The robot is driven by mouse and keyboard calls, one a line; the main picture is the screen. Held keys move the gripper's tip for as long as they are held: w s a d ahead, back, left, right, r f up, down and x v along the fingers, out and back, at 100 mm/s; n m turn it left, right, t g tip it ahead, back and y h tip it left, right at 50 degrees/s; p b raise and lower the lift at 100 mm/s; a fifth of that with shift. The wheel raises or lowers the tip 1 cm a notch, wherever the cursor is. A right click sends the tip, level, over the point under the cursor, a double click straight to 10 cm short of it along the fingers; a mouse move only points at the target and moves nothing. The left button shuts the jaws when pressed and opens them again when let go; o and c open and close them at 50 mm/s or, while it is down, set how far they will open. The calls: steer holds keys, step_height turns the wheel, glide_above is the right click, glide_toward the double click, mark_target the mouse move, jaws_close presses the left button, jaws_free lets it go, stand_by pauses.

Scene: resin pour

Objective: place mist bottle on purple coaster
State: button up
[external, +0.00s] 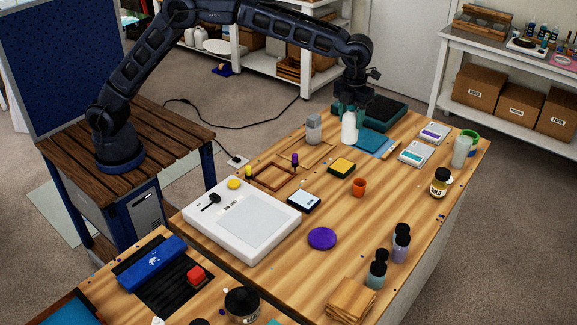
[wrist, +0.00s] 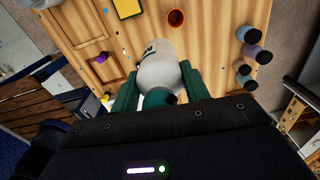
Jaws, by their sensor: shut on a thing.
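The mist bottle (external: 349,129) is a white bottle at the back middle of the table, upright in the external view. My gripper (external: 350,106) is above it with its green fingers shut on its upper part. In the wrist view the bottle (wrist: 160,68) sits between the two green fingers (wrist: 158,88). I cannot tell whether its base touches the table. The purple coaster (external: 322,238) lies flat and bare near the front middle of the table, apart from the bottle. The coaster does not show in the wrist view.
An orange cup (external: 359,187), a yellow-topped block (external: 341,167) and a small scale (external: 304,202) stand between bottle and coaster. A grey-capped bottle (external: 314,130) stands close left of the mist bottle. Dark-capped bottles (external: 401,241) stand right of the coaster.

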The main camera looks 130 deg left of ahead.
steer(key=w+d+m, duration=0.2)
steer(key=w+d, duration=0.1)
steer(key=d, duration=0.8)
steer(key=w+d+m, duration=0.2)
steer(key=w+d, duration=0.2)
steer(key=d, duration=0.7)
step_height(320, 180, down, 19)
steer(key=shift+s+f, duration=0.15)
steer(key=shift+f, duration=0.05)
steer(key=shift+f, duration=0.1)
steer(key=o, duration=1.1)
